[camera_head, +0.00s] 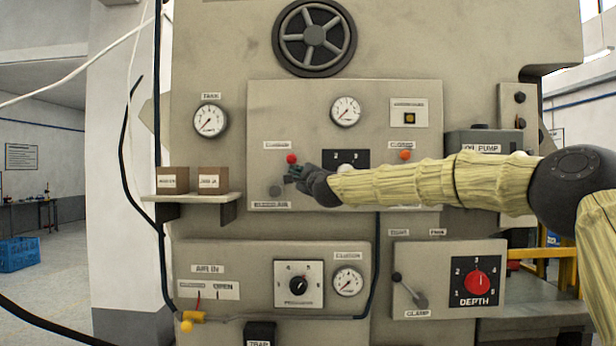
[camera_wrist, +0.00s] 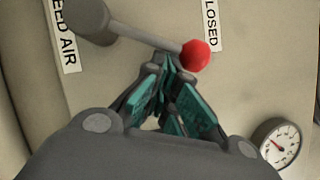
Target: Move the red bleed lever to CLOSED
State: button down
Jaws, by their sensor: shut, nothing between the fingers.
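The bleed lever has a red ball knob (camera_head: 291,159) and a grey round hub (camera_head: 275,191) above the "BLEED AIR" label. The knob is up near the "CLOSED" label (camera_head: 277,145). In the wrist view the red knob (camera_wrist: 196,56) is at the end of a grey rod from the hub (camera_wrist: 88,20), beside the "CLOSED" label (camera_wrist: 211,25). My gripper (camera_head: 290,175) is shut and empty, its teal-lined fingertips (camera_wrist: 168,66) together close beside the rod and knob. I cannot tell whether they touch. My gripper partly hides the rod in the head view.
An orange knob (camera_head: 405,155) sits under a second "CLOSED" label at right, near my arm. Two small brown boxes (camera_head: 173,181) stand on a shelf (camera_head: 190,198) left of the lever. Gauges (camera_head: 210,120) and a handwheel (camera_head: 314,38) are on the machine. A clamp lever (camera_head: 409,290) is below.

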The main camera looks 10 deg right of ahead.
jog(key=a+r+n+p, duration=0.1)
jog(key=n, duration=0.1)
jog(key=a+r+n+g+p, duration=0.1)
jog(key=shift+w+a+r+n+g, duration=0.1)
jog(key=shift+a+r+n+g, duration=0.1)
jog(key=shift+a+n+g, duration=0.15)
jog(key=shift+w+a+p, duration=0.15)
jog(key=shift+p, duration=0.4)
jog(key=shift+a+r, duration=0.1)
jog(key=shift+a, duration=0.05)
jog(key=shift+d, duration=0.45)
jog(key=d+b, duration=0.1)
jog(key=d, duration=0.2)
jog(key=shift+d+b, duration=0.25)
jog(key=shift+b, duration=0.15)
jog(key=b, duration=0.4)
send_near(290, 165)
jog(key=shift+d+r, duration=0.2)
jog(key=shift+d, duration=1.5)
